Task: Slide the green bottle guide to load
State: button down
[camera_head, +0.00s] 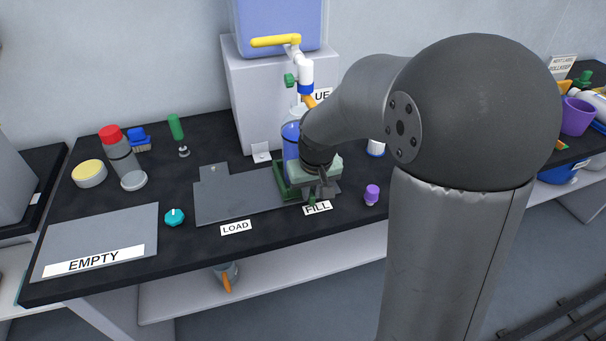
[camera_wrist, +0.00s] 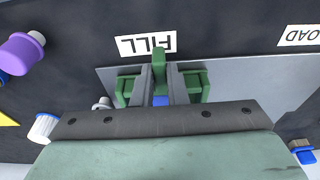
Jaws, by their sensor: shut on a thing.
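The green bottle guide (camera_head: 282,180) sits at the FILL end of a flat grey plate (camera_head: 240,196), behind the FILL label (camera_head: 317,208). A blue bottle (camera_head: 290,142) stands in the guide, partly hidden by my arm. My gripper (camera_head: 318,190) is at the guide's front. In the wrist view its two fingers (camera_wrist: 161,76) are shut on the guide's green handle, with green guide parts (camera_wrist: 126,90) on both sides. The LOAD label (camera_head: 236,227) lies left of FILL in the head view, before the bare part of the plate.
A yellow-handled tap (camera_head: 275,41) on a blue tank (camera_head: 262,22) rises behind the guide. A purple-capped bottle (camera_head: 371,194) stands right of FILL. A teal cap (camera_head: 174,217) and the EMPTY plate (camera_head: 105,235) are left of LOAD. The plate left of the guide is clear.

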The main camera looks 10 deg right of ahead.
jog(key=shift+s+a, duration=0.15)
jog(key=shift+a, duration=1.3)
jog(key=shift+s+a, duration=0.2)
jog(key=shift+a, duration=1.75)
jog(key=shift+s+a+b, duration=0.15)
jog(key=shift+a+b, duration=0.25)
jog(key=shift+a, duration=1.55)
jog(key=shift+s+a, duration=0.2)
jog(key=shift+a, duration=1.7)
jog(key=shift+b, duration=0.3)
